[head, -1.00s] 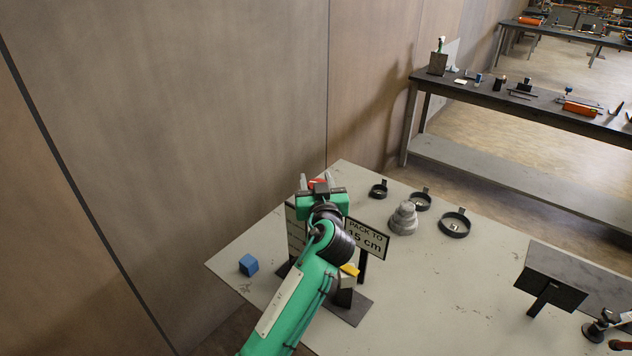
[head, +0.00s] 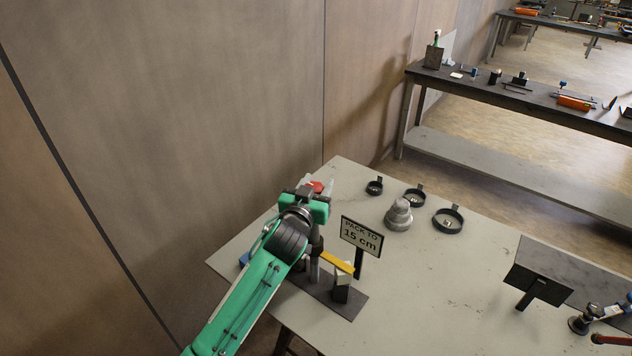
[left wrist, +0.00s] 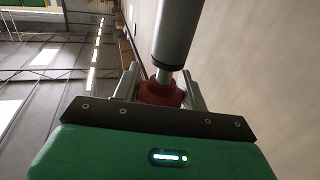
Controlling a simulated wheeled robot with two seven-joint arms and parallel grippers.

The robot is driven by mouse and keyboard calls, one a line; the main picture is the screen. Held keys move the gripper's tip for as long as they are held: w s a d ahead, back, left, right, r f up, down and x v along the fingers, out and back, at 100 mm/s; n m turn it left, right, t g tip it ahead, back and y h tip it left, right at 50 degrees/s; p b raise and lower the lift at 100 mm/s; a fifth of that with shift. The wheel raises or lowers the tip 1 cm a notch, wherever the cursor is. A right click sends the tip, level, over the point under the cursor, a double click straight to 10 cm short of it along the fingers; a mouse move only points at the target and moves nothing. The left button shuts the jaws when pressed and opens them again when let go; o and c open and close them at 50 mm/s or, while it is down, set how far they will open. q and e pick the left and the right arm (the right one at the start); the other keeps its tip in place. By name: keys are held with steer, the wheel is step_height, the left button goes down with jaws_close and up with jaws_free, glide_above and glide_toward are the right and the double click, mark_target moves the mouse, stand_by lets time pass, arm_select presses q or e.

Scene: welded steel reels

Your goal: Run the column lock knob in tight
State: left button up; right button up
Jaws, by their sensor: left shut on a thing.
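The red lock knob (head: 317,187) shows just past my left gripper (head: 311,186) in the head view. In the left wrist view the knob (left wrist: 160,93) sits between the two grey fingers (left wrist: 160,88), which are shut on it. A bright stem runs from the knob to a grey column with a dark collar (left wrist: 174,40). A short length of stem shows between knob and collar. In the head view a grey upright post (head: 315,262) stands below the gripper on a dark base plate (head: 325,297); my arm hides part of it. My right gripper is not in view.
A "PACK TO 15 cm" sign (head: 362,236) and a yellow bar (head: 337,262) stand close right of my gripper. A blue cube (head: 244,258) is partly behind my arm. A grey stepped piece (head: 398,216) and black rings (head: 447,221) lie farther right. The table's middle is clear.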

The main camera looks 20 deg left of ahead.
arm_select(q)
steer(key=shift+r, duration=0.1)
steer(key=o, duration=1)
steer(key=shift+s+f+b, duration=0.2)
steer(key=shift+s+b, duration=0.15)
steer(key=shift+s, duration=0.2)
steer(key=s+b, duration=0.1)
steer(key=s, duration=0.3)
steer(key=s+b, duration=0.1)
steer(key=s, duration=0.3)
steer(key=s+b, duration=0.2)
steer(key=s, duration=0.2)
steer(key=shift+s+a+r, duration=0.15)
steer(key=shift+s+a, duration=0.15)
